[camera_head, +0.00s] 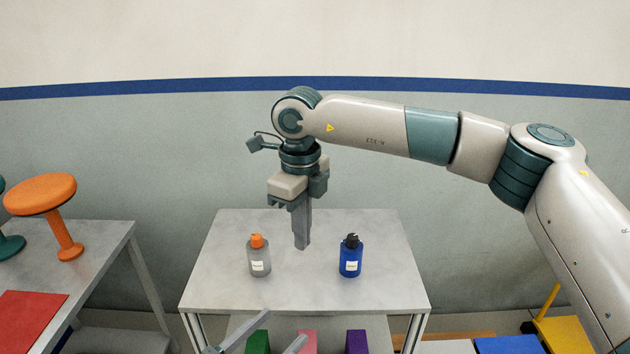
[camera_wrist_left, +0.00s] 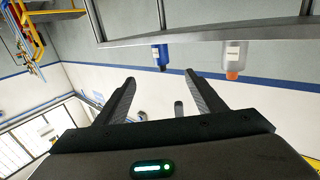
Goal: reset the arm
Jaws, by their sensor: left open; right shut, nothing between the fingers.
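My right gripper (camera_head: 302,246) hangs pointing down above the small grey table (camera_head: 225,295), its fingers shut together and empty. It is between a grey bottle with an orange cap (camera_head: 259,260) and a blue bottle with a black cap (camera_head: 350,258), apart from both. My left gripper (camera_head: 286,326) shows only its fingers at the bottom edge, spread open and empty, in front of the table. In the left wrist view the open left gripper (camera_wrist_left: 160,77) faces the blue bottle (camera_wrist_left: 160,57) and the grey bottle (camera_wrist_left: 232,55), which appear upside down.
A side table (camera_head: 105,232) at left holds an orange stool-shaped object (camera_head: 42,196) and a red mat (camera_head: 28,318). Green (camera_head: 258,342), pink (camera_head: 308,340) and purple blocks (camera_head: 357,342) show low at the front table. A yellow object (camera_head: 562,334) stands at lower right.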

